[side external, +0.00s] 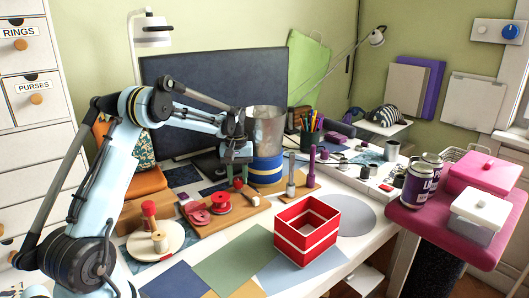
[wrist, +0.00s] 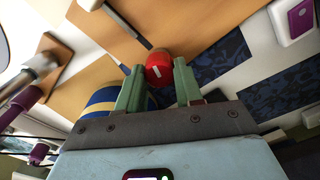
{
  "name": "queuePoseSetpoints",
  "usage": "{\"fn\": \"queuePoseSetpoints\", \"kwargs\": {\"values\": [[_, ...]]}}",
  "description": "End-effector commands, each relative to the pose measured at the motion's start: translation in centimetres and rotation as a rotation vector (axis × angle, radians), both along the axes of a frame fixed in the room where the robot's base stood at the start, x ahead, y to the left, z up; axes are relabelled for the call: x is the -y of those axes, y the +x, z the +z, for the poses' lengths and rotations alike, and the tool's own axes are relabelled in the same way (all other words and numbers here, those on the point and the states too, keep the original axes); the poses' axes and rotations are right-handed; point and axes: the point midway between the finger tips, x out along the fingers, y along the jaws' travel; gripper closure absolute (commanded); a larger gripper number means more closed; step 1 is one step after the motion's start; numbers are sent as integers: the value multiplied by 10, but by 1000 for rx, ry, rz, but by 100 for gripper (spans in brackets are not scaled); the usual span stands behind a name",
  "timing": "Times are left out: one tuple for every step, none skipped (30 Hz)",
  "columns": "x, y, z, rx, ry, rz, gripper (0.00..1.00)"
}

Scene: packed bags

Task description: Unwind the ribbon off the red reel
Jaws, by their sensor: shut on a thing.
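A red reel (side external: 222,203) sits on a wooden board (side external: 247,211) in the side view, with a pink-red reel (side external: 196,213) to its left. My gripper (side external: 238,181) points down just behind and right of the red reel. Its green fingers (wrist: 158,78) are shut on a small red round-topped piece (wrist: 158,68) with a white mark, which also shows under the fingers in the side view (side external: 238,184). I cannot tell whether this piece is joined to the reel. No loose ribbon can be made out.
A blue and yellow banded pot (side external: 266,171) stands close behind my gripper. A red box (side external: 307,230) is in front to the right, and a purple-topped peg (side external: 312,165) is to the right. A white round plate (side external: 155,244) with spools is to the left.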

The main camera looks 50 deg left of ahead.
Motion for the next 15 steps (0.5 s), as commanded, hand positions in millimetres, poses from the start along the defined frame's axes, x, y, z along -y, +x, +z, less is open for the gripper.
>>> {"fn": "queuePoseSetpoints", "kwargs": {"values": [[0, -1, 0, -3, -1, 41, 95], [0, -1, 0, -3, -1, 66, 95], [0, -1, 0, -3, -1, 97, 95], [0, -1, 0, -3, -1, 121, 95], [0, -1, 0, -3, -1, 143, 95], [0, -1, 0, -3, -1, 171, 95], [0, -1, 0, -3, -1, 190, 95], [0, -1, 0, -3, -1, 209, 95], [0, -1, 0, -3, -2, 232, 95], [0, -1, 0, -3, -2, 248, 95], [0, -1, 0, -3, -2, 263, 95], [0, -1, 0, -3, -2, 281, 95], [0, -1, 0, -3, -2, 294, 95], [0, -1, 0, -3, -2, 305, 95], [0, -1, 0, -3, -2, 318, 95]]}}
